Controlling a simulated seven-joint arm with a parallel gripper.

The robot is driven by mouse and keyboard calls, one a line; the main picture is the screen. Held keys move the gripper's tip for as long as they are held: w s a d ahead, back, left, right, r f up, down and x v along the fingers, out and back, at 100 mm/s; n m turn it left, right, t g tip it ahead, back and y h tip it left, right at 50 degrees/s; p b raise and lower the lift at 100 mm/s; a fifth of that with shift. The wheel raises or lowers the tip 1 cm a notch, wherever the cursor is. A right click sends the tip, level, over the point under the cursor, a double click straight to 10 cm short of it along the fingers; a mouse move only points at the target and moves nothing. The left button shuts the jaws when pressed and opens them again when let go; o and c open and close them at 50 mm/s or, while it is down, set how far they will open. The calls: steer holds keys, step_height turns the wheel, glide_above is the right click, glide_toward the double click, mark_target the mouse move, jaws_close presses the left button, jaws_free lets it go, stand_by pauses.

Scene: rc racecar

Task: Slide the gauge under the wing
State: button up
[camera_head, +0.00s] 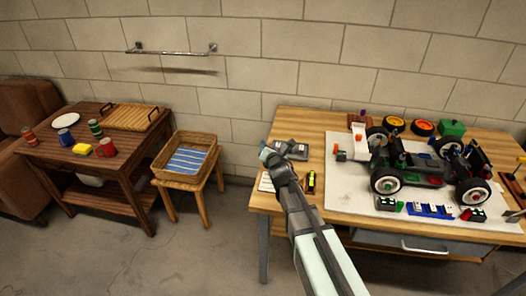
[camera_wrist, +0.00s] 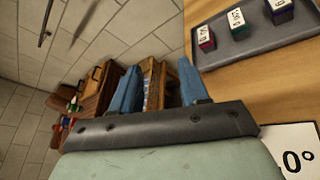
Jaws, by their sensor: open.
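My gripper (camera_head: 268,153) is over the left end of the workbench, beside a small grey tray. In the wrist view its two blue fingers (camera_wrist: 158,62) are apart with nothing between them. The grey tray (camera_wrist: 252,46) holds three labelled blocks: a red one (camera_wrist: 206,38), a green one (camera_wrist: 238,22) and a purple one (camera_wrist: 280,10). These may be gauges; the labels are too blurred to read surely. The RC car (camera_head: 425,176) stands on a pale mat to the right, wheels partly fitted. I cannot make out which part is the wing.
A white card (camera_wrist: 298,150) lies near my gripper. A basket on a stool (camera_head: 185,160) and a side table (camera_head: 105,165) stand left.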

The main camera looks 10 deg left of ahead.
steer(key=shift+s+a+f, duration=0.15)
steer(key=shift+a+f, duration=0.1)
steer(key=shift+a, duration=0.35)
steer(key=shift+s+a+f, duration=0.1)
steer(key=shift+a+f, duration=0.15)
steer(key=shift+a, duration=0.35)
steer(key=s+a+f+m+g+y, duration=0.1)
steer(key=s+a+f+m+y, duration=0.2)
steer(key=a, duration=0.6)
steer(key=s+a+f+m+g, duration=0.25)
steer(key=s+a+m, duration=0.25)
steer(key=a, duration=0.5)
steer(key=s+a+f+m+g, duration=0.2)
steer(key=s+f+m, duration=0.35)
steer(key=f, duration=0.35)
steer(key=s+d+f+m+g+h, duration=0.25)
steer(key=s+d+f, duration=0.25)
steer(key=d+f, duration=0.45)
steer(key=s+d+f+m+g+h, duration=0.15)
steer(key=s+d+f+m, duration=0.35)
steer(key=d, duration=0.7)
steer(key=s+d+f+m+g+h, duration=0.25)
steer(key=s+d+f, duration=0.45)
steer(key=d, duration=0.4)
steer(key=s+d+f+m+g+h, duration=0.2)
steer(key=s+d+m+g, duration=0.6)
steer(key=s+d, duration=1.4)
steer(key=s+f+m, duration=0.2)
steer(key=s, duration=0.1)
steer(key=shift+g, duration=0.3)
